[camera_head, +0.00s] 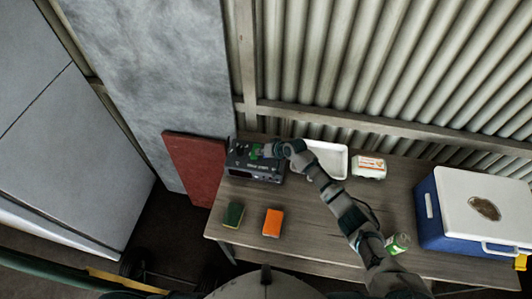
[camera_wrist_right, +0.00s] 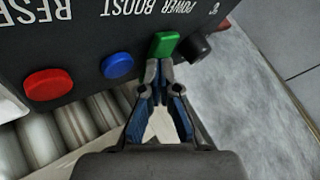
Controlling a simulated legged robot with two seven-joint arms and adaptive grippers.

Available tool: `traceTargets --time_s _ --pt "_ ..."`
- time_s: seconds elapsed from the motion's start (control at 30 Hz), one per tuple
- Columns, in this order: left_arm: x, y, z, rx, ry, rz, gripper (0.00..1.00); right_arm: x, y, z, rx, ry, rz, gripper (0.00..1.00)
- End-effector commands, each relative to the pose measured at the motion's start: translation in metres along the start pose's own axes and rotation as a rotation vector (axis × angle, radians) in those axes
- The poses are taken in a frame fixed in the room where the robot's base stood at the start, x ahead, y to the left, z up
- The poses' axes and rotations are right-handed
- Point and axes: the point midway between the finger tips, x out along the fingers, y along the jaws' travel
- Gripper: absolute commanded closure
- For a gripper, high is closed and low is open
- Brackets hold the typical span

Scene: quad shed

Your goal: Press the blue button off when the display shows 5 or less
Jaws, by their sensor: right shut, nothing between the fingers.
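A dark control box (camera_head: 240,163) stands at the back left of the wooden table. Its front display is too small to read in the head view. In the right wrist view its panel appears upside down, with a blue button (camera_wrist_right: 118,65), a red button (camera_wrist_right: 48,84), a green button (camera_wrist_right: 164,44) and a black knob (camera_wrist_right: 196,47). My right gripper (camera_wrist_right: 158,70) is shut and empty, its fingertips right at the green button's edge, beside the blue one. I cannot tell whether they touch. The gripper (camera_head: 270,150) also covers part of the box top in the head view. My left gripper is out of view.
A white tray (camera_head: 343,161) and an egg carton (camera_head: 369,166) sit right of the box. A green sponge (camera_head: 233,214) and an orange one (camera_head: 272,222) lie in front. A can (camera_head: 398,243) and a blue-and-white cooler (camera_head: 430,212) are at the right. A corrugated wall stands behind.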

Motion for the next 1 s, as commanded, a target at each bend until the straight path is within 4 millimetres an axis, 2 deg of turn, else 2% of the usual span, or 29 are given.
traceTargets --time_s 0.2,0.47,0.67,1.0 --pt "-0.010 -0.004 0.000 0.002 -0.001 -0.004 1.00 -0.015 0.010 -0.005 0.003 0.005 0.002 1.00" --pt "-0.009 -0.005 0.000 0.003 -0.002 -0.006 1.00 -0.016 0.013 -0.005 0.003 0.007 0.003 1.00" --pt "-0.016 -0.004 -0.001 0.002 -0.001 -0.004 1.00 -0.021 0.008 -0.010 0.002 0.008 0.004 1.00" --pt "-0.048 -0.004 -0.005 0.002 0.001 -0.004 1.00 -0.045 -0.010 -0.028 0.001 0.008 0.005 1.00"
